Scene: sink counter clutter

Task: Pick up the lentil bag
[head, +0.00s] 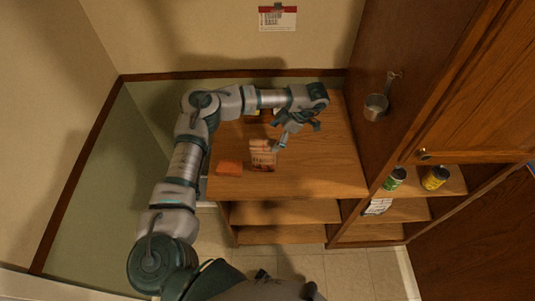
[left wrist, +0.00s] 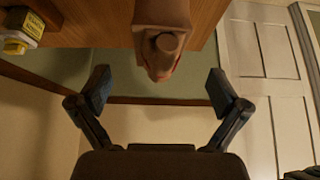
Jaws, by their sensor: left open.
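A pinkish-brown bag with a printed label, which looks like the lentil bag (head: 262,158), stands near the front of the wooden counter in the head view. My left gripper (head: 298,134) is above the counter, just right of the bag's top, with one finger close to it. In the left wrist view, my left gripper (left wrist: 158,92) is open. A brownish object, likely the bag (left wrist: 160,20), shows ahead between and beyond the fingertips; I cannot tell whether anything touches. My right gripper cannot be made out.
An orange block (head: 229,168) lies left of the bag on the counter (head: 325,175). A yellow-labelled container (left wrist: 22,28) shows in the left wrist view. A metal cup (head: 376,106) hangs on the right cabinet wall. A green can (head: 394,179) and a yellow can (head: 435,178) stand on a shelf.

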